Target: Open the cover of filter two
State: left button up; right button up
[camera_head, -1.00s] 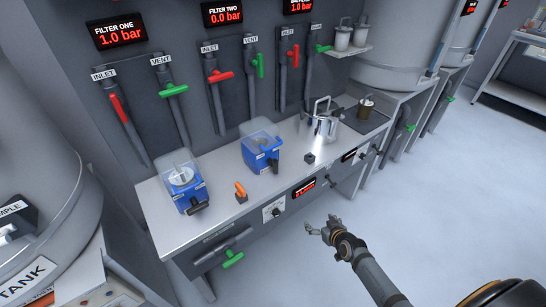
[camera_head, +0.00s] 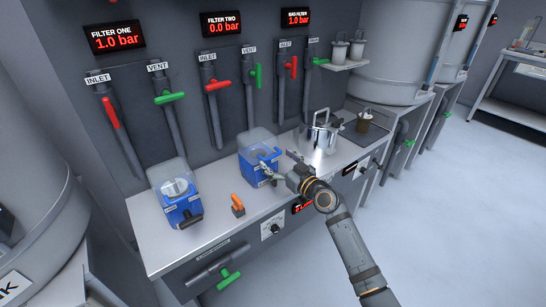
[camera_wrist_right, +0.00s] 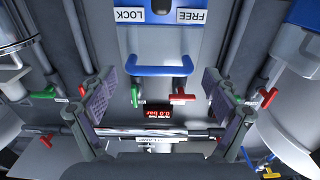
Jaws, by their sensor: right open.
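Filter two is a blue housing (camera_head: 251,171) with a clear cover (camera_head: 256,141) on the grey bench. My right gripper (camera_head: 279,161) is at its front right, fingers spread and empty, and hides part of its front. In the right wrist view the two fingers (camera_wrist_right: 160,100) stand apart. A blue U-shaped handle (camera_wrist_right: 160,69) appears between and beyond them, below the LOCK label (camera_wrist_right: 130,15) and FREE label (camera_wrist_right: 193,16). I cannot tell any contact. The filter two display (camera_head: 222,25) reads 0.0 bar. My left gripper is out of view.
Filter one (camera_head: 177,200) stands to the left, with an orange-handled item (camera_head: 238,205) between the filters. A shiny metal pot (camera_head: 317,140) stands to the right. Behind are red inlet lever (camera_head: 217,86) and green vent lever (camera_head: 256,77). Bench front centre (camera_head: 215,225) is clear.

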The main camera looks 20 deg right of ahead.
jog(key=shift+x, duration=1.15)
jog(key=shift+c, duration=0.4)
